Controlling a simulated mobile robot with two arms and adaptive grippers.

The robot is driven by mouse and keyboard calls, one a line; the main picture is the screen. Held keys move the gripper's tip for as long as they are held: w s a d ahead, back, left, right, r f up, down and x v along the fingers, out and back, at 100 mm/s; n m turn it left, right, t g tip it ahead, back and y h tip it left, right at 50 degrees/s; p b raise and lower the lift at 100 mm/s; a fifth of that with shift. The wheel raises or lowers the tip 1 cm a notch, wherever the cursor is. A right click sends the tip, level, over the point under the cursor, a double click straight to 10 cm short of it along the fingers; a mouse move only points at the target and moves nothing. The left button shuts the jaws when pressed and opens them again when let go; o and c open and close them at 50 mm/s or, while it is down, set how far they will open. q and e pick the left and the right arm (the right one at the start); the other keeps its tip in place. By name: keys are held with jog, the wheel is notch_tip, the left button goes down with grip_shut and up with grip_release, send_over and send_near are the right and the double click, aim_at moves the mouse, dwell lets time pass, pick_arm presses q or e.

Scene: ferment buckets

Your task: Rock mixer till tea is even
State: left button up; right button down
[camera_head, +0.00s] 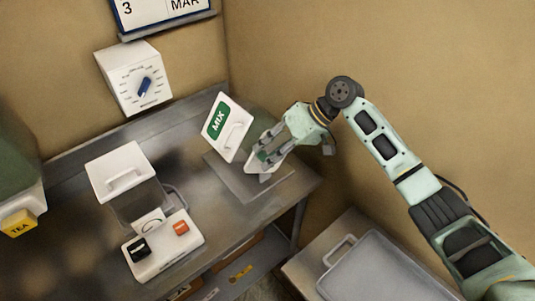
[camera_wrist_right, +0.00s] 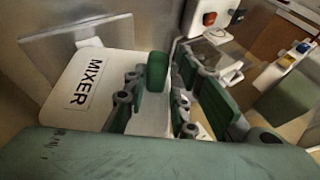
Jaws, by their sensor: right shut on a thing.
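A white panel with a green MIX label (camera_head: 216,119) and a white handle stands tilted at the back right of the metal bench. My right gripper (camera_head: 264,158) is beside it on the right. In the right wrist view, a white base marked MIXER (camera_wrist_right: 84,84) lies beyond my fingers. My right gripper (camera_wrist_right: 168,95) is shut on a green handle (camera_wrist_right: 157,70), which shows between its fingers. A dark translucent shape shows behind the gripper in the head view; the tea's evenness cannot be made out. My left gripper is not in view.
A lidded container (camera_head: 122,172) stands behind a white device with black and orange buttons (camera_head: 164,249). A yellow TEA label (camera_head: 18,223) is at the left edge. A white dial box (camera_head: 135,80) is on the wall. A grey tray (camera_head: 375,270) lies at the lower right.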

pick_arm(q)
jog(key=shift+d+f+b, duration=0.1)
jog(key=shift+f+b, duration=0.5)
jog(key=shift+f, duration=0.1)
pick_arm(e)
jog(key=shift+w+d+f+m+g+y, duration=0.1)
jog(key=shift+w+d+m+g+y, duration=0.15)
jog(key=shift+d+y, duration=0.2)
jog(key=shift+w+d+m+g+y, duration=0.15)
jog(key=shift+d+g+y, duration=0.15)
jog(key=shift+y, duration=0.25)
